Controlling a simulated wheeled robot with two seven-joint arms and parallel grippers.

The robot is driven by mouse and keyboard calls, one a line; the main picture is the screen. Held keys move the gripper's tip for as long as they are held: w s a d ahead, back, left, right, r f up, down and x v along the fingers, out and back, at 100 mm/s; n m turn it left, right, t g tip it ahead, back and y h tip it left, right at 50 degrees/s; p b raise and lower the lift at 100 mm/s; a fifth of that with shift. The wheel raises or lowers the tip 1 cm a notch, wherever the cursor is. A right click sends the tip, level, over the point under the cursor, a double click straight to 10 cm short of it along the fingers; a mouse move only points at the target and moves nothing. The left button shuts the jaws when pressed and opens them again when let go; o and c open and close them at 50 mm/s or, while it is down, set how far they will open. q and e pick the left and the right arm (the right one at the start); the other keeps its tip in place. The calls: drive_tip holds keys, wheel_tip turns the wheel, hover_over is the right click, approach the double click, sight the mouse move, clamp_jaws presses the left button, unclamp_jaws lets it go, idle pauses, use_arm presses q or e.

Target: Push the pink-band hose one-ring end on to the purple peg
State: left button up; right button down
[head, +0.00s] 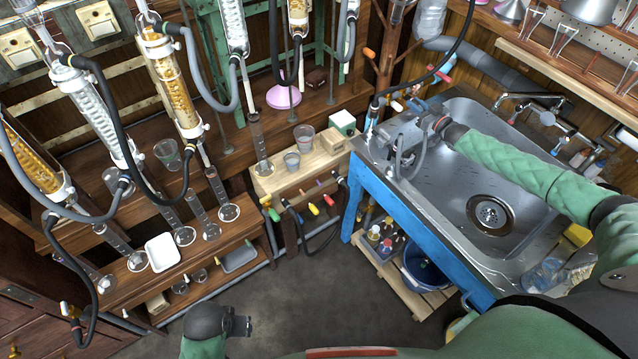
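My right gripper (398,146) reaches in from the right over the left rim of the sink. A grey hose (422,155) loops down beside its fingers; I cannot tell whether it is gripped. A small pink-red piece (444,77) shows behind the gripper near the back wall; I cannot make out whether it is the pink-band hose end.
The steel sink (505,250) on a blue frame (400,218) fills the right. Glass condensers (172,80) with grey and black hoses stand at the left above wooden steps. The low bench (277,182) holds beakers. The floor (310,300) in the middle is clear.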

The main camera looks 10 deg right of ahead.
drive_tip(key=shift+p+v, duration=1.35)
drive_tip(key=shift+v, duration=1.65)
drive_tip(key=shift+r, duration=0.1)
